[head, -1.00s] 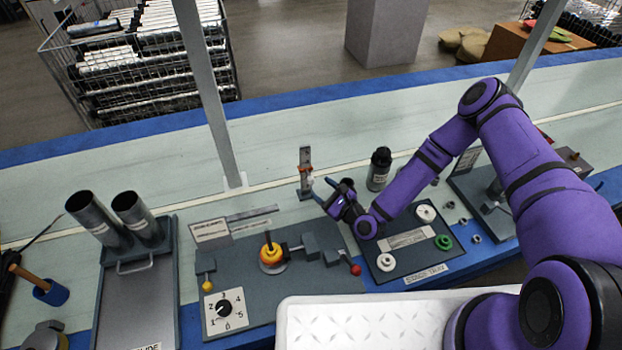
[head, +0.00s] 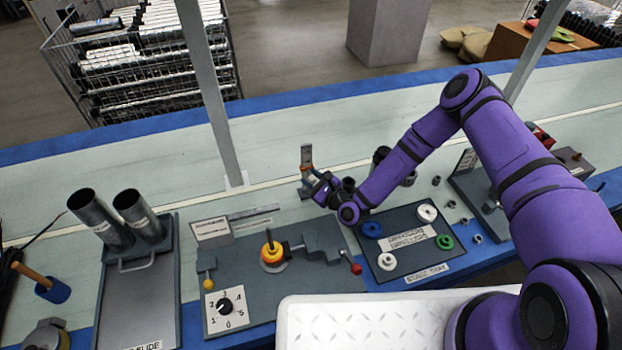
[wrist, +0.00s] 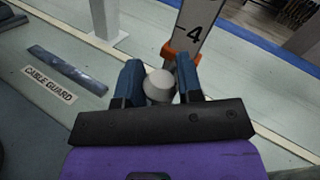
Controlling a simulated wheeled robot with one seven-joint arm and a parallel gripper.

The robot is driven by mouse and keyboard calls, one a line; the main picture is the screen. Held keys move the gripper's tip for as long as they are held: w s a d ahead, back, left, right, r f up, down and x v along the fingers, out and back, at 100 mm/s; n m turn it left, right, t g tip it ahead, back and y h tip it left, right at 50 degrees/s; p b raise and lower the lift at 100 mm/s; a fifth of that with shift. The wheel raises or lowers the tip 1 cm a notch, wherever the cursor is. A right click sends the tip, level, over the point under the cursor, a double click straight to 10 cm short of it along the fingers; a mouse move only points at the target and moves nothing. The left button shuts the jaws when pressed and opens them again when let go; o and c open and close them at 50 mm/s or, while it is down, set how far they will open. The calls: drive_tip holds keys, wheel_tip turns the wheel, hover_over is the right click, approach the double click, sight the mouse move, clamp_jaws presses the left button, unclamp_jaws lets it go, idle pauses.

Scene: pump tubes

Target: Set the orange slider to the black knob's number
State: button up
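The orange slider (head: 306,168) sits on an upright scale post (head: 306,152). In the wrist view the orange slider (wrist: 179,56) is just below the printed 4 and its tick. A pale round knob (wrist: 160,86) is in front of the slider. My gripper (head: 316,185) is at the post; in the wrist view my gripper (wrist: 160,80) has its blue fingers on both sides of the pale knob, with almost no gap, and looks shut on it. The black knob (head: 223,306) is on a white dial numbered 0 to 5; its pointer is too small to read surely.
A yellow-orange part (head: 271,253) and a red-ended lever (head: 355,268) are on the panel in front of the post. A tray (head: 410,258) with coloured rings lies to the right. Two metal tubes (head: 138,212) stand left. A dark bottle (head: 380,156) is partly behind my arm.

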clamp_jaws()
drive_tip(key=shift+s+a+f, duration=0.1)
drive_tip(key=shift+f, duration=2.45)
drive_tip(key=o, duration=1)
unclamp_jaws()
drive_tip(key=shift+c, duration=0.2)
drive_tip(key=v, duration=1.1)
